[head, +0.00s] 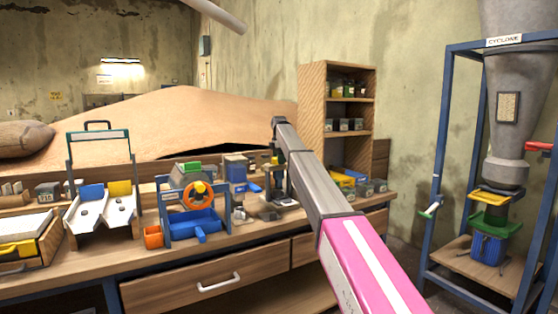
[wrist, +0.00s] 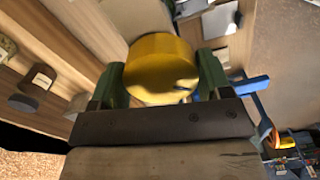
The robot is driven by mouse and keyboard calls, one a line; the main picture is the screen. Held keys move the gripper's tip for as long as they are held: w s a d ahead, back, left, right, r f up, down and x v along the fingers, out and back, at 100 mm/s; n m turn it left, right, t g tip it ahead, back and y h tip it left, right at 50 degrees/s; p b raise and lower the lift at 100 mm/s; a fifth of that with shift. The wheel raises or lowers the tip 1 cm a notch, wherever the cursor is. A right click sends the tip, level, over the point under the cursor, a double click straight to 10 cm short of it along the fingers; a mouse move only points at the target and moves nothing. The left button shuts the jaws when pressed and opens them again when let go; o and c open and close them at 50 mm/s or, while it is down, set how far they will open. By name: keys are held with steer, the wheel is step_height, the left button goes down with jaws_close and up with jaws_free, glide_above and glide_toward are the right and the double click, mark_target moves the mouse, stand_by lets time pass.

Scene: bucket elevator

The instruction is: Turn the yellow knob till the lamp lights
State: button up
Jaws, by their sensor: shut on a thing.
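The yellow knob (wrist: 160,65) is a round, smooth metallic yellow cylinder in the middle of the wrist view. My gripper (wrist: 161,82) has its two green fingers on opposite sides of the knob and is shut on it. In the head view my arm reaches over the bench and its end points down at the back of the worktop, right of the blue frame with the orange ring. The knob is mostly hidden there by my arm. I cannot make out the lamp or whether it is lit.
The blue frame with an orange ring (head: 197,195) and blue tray stands left of my arm. A double-chute stand (head: 100,208) is farther left. A wooden shelf (head: 312,110) is behind, and a cyclone (head: 510,110) in a blue frame stands at the right.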

steer(key=m, duration=0.4)
steer(key=shift+m, duration=0.3)
steer(key=m, duration=0.5)
steer(key=shift+s+m, duration=0.1)
steer(key=shift+m, duration=0.2)
steer(key=m, duration=0.5)
steer(key=shift+a, duration=0.1)
steer(key=m, duration=0.9)
steer(key=shift+a, duration=0.1)
steer(key=m, duration=0.6)
steer(key=shift+r, duration=0.1)
steer(key=m, duration=0.4)
steer(key=shift+a, duration=0.1)
steer(key=shift+m, duration=2.4)
